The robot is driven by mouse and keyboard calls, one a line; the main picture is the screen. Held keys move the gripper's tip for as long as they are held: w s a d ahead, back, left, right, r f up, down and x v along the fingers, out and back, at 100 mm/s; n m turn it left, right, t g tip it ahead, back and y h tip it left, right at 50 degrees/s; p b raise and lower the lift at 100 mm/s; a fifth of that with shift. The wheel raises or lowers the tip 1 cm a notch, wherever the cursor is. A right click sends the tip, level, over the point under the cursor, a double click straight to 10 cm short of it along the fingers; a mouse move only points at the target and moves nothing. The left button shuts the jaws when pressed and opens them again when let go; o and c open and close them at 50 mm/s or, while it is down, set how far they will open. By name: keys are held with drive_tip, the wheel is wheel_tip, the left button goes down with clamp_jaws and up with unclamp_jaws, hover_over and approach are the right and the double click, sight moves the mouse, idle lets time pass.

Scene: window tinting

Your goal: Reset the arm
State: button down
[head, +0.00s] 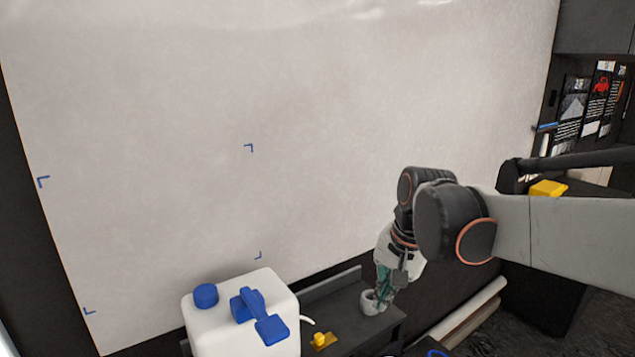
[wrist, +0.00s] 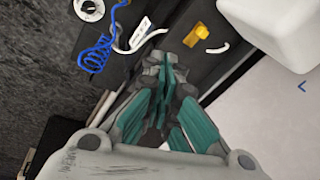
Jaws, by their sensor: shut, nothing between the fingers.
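My gripper (head: 374,300) hangs at the end of my arm, right of centre in the head view, pointing down over the dark shelf (head: 345,309). In the wrist view its teal-padded fingers (wrist: 160,72) are closed together. I see nothing held between them. Whether the fingertips touch the shelf I cannot tell. My arm reaches in from the right edge of the head view, with its wrist bent downward.
A white jug (head: 225,329) with blue parts stands left of my gripper, with a yellow piece (head: 322,341) between them. A large pale panel (head: 300,120) with blue corner marks rises behind. A blue coil (wrist: 97,52) lies left in the wrist view. Pale rolls (head: 475,317) lie right.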

drive_tip(key=s+d+f+n+t+b, duration=0.1)
drive_tip(key=s+d+f+n+t, duration=0.1)
drive_tip(key=s, duration=0.6)
drive_tip(key=s+d+f+n+t+h+b, duration=0.1)
drive_tip(key=s+d+f+n+t, duration=0.2)
drive_tip(key=s, duration=0.6)
drive_tip(key=shift+d+n+h, duration=0.3)
drive_tip(key=shift+d+n, duration=0.5)
drive_tip(key=shift+d, duration=0.15)
